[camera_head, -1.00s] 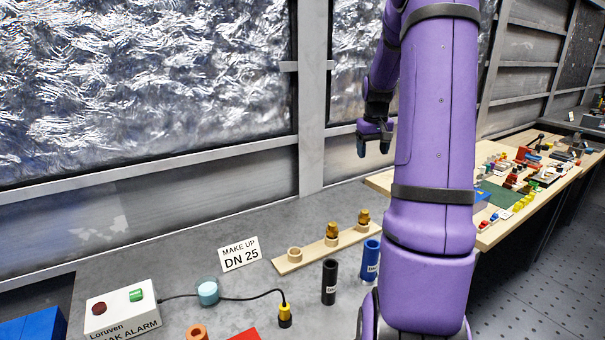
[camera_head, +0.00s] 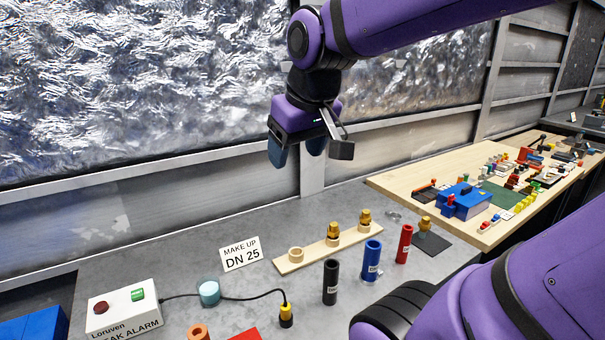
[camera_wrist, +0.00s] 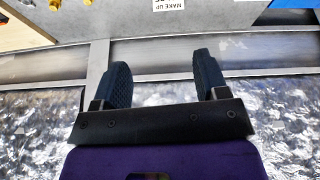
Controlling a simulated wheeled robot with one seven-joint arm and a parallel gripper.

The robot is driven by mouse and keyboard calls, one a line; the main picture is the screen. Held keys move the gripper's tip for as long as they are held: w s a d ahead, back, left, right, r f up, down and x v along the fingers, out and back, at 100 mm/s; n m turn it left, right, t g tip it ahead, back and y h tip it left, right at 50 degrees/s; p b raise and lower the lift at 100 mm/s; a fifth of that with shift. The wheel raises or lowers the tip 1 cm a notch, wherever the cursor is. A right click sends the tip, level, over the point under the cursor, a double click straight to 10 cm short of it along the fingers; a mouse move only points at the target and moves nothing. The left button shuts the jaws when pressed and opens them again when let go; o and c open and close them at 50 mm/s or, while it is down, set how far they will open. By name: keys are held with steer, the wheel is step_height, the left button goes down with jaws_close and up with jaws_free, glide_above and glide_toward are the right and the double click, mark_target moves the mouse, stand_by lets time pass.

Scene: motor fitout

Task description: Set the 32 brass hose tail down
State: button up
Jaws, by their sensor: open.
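My gripper (camera_head: 296,150) is open and empty, held high above the back of the grey bench, before the window post. In the wrist view its two fingers (camera_wrist: 164,80) stand apart with nothing between them. Two brass hose tails, a left one (camera_head: 333,231) and a right one (camera_head: 364,218), stand in a wooden rack (camera_head: 313,256). The rack's left ring (camera_head: 296,254) is empty. A third brass piece (camera_head: 425,225) stands on a dark mat (camera_head: 433,245) to the right. No size marking is readable, so I cannot tell which is the 32.
Black (camera_head: 330,283), blue (camera_head: 371,262) and red (camera_head: 404,244) tubes stand in front of the rack. A "MAKE UP DN 25" sign (camera_head: 241,253) stands to its left. A leak alarm box (camera_head: 124,310) and cable lie front left. A wooden table (camera_head: 400,181) holds many small parts.

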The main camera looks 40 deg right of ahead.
steer(key=s+a+f+n, duration=0.1)
steer(key=s+a, duration=0.3)
steer(key=s, duration=0.1)
steer(key=shift+s+f+t+y, duration=0.25)
steer(key=shift+s+t+y, duration=0.05)
steer(key=shift+s+y, duration=0.1)
